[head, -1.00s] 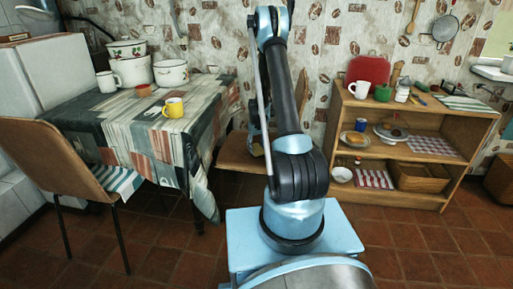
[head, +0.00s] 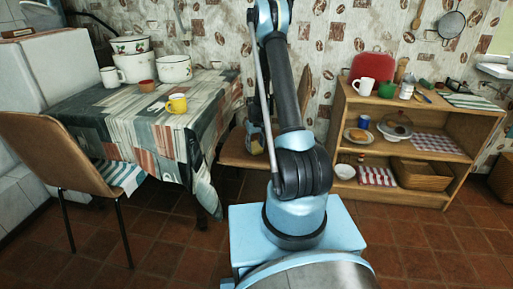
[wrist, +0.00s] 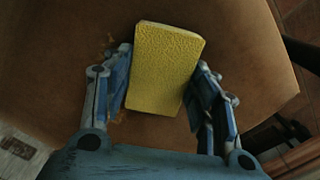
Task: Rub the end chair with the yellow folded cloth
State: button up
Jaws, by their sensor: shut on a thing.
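The yellow folded cloth (wrist: 165,68) is a thick pad between the two fingers of my gripper (wrist: 160,92) in the wrist view. My gripper is shut on it. Below it is the brown seat of the end chair (wrist: 245,50); whether the cloth touches the seat I cannot tell. Small orange-brown marks show on the seat left of the cloth. In the head view, the end chair (head: 232,157) stands at the right end of the table, partly hidden behind my arm. My gripper is mostly hidden there too.
A cloth-covered table (head: 120,118) holds pots, cups and a yellow mug (head: 177,104). Another brown chair (head: 50,155) stands at the front left. A wooden shelf (head: 425,200) with dishes and baskets is at the right. Tiled floor is open between my base and the shelf.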

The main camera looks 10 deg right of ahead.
jog(key=shift+w+d+f, duration=0.1)
jog(key=shift+w+d, duration=0.45)
jog(key=shift+w, duration=1.25)
jog(key=shift+w+d+r, duration=0.1)
jog(key=shift+w+d, duration=0.5)
jog(key=shift+w, duration=1.25)
jog(key=shift+w+d+f, duration=0.1)
jog(key=shift+w+d, duration=0.45)
jog(key=shift+w, duration=1.25)
jog(key=shift+r, duration=2.95)
jog(key=shift+r, duration=0.1)
jog(key=shift+r, duration=1.4)
